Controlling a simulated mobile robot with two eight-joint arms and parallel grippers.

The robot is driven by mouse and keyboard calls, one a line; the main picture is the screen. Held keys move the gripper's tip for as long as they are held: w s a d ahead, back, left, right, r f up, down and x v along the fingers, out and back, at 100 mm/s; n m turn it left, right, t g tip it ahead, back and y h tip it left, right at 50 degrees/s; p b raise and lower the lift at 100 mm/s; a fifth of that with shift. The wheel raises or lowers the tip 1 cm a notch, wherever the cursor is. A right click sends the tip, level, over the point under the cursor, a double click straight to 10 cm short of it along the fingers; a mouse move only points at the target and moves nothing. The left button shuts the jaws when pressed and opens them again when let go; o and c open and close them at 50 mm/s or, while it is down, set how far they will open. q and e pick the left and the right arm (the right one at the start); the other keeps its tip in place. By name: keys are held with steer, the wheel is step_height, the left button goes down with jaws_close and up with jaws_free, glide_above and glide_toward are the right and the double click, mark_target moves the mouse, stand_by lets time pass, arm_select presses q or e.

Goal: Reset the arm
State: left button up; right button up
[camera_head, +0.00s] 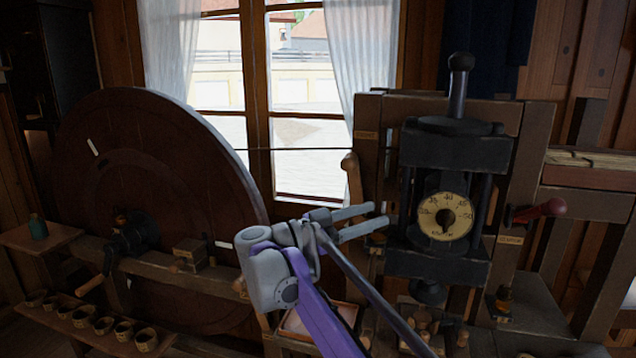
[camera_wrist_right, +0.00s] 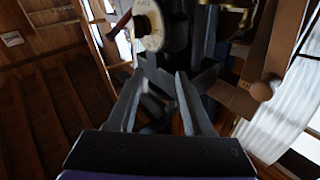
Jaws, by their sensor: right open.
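My right gripper (camera_head: 380,215) is in the middle of the head view, on my purple and grey arm that comes up from the bottom. Its two grey fingers are apart and point right, toward the black press (camera_head: 455,150) with a round cream dial (camera_head: 445,216). Nothing shows between the fingers. In the right wrist view the open gripper (camera_wrist_right: 160,75) points toward the dark press frame, with part of the dial (camera_wrist_right: 148,25) above it. I cannot tell how close the fingertips are to the press. My left gripper is not in view.
A large dark wheel (camera_head: 150,200) stands at the left. Several small cups (camera_head: 103,326) line a low shelf at lower left. A red-handled lever (camera_head: 540,210) sits right of the press. A wooden knob (camera_head: 350,163) stands just above the gripper. A curtained window is behind.

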steer(key=w+d+r+n+t+y, duration=0.2)
steer(key=w+r+n+t+y, duration=0.4)
steer(key=t, duration=0.6)
steer(key=s+f+n+g+y, duration=0.2)
steer(key=s+f+n+y, duration=0.25)
steer(key=s+f, duration=0.4)
steer(key=s+f+n+g+y, duration=0.3)
steer(key=s+f+y, duration=0.2)
steer(key=f, duration=0.6)
steer(key=s+f+n+g+y, duration=0.2)
steer(key=s+f+n+y, duration=0.3)
steer(key=f, duration=0.4)
steer(key=s+d+f+m+g+h, duration=0.1)
steer(key=s+d+f+g, duration=0.2)
steer(key=s+f, duration=0.5)
steer(key=s+d+f+m+g+h, duration=0.1)
steer(key=s+d+f+m+g, duration=0.1)
steer(key=s+f, duration=0.6)
steer(key=shift+s+d+g, duration=0.55)
steer(key=shift+s+g, duration=0.15)
steer(key=shift+s, duration=0.25)
steer(key=shift+h, duration=0.25)
